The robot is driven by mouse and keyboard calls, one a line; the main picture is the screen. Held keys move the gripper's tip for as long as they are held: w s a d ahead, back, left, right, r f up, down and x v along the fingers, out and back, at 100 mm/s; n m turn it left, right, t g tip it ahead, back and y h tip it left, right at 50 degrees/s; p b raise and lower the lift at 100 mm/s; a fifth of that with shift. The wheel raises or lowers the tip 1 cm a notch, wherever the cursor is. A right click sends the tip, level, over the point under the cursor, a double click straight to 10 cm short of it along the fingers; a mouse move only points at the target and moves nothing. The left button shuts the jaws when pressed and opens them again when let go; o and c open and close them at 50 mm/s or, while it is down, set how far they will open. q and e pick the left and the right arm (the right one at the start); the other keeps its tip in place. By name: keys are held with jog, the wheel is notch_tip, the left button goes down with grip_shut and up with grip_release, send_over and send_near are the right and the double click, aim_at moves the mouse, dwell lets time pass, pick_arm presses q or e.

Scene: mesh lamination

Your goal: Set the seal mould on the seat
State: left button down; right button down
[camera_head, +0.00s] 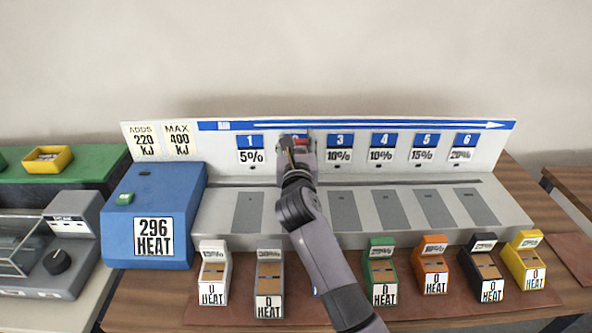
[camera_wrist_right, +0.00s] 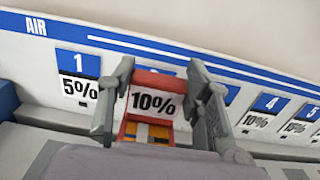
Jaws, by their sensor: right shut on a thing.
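My right gripper (camera_head: 297,150) is shut on a red piece (camera_wrist_right: 152,78) with an orange and yellow part low on it. In the right wrist view the gripper's two fingers (camera_wrist_right: 157,105) stand on either side of it. A "10%" label shows within the red outline; I cannot tell whether it is on the piece or on the panel behind. The gripper is at station 2 of the white panel (camera_head: 390,165), mostly hiding that station's label. I cannot tell which thing is the seat, or whether the red piece touches anything below. My left gripper is not in view.
A grey bench (camera_head: 222,213) with several dark strips (camera_head: 345,211) lies before the panel. Several coloured holders marked "0 HEAT", including a green one (camera_head: 380,270), stand along the front. A blue box (camera_head: 165,195) reading "296 HEAT" is at left. My right arm hides part of the front row.

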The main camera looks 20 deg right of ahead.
notch_tip(320, 180, down, 8)
jog(key=shift+r+b, duration=0.25)
jog(key=shift+b, duration=0.2)
jog(key=c, duration=0.8)
grip_release()
jog(key=shift+f, duration=0.15)
jog(key=b+v, duration=0.1)
jog(key=v, duration=1.1)
jog(key=shift+r, duration=0.2)
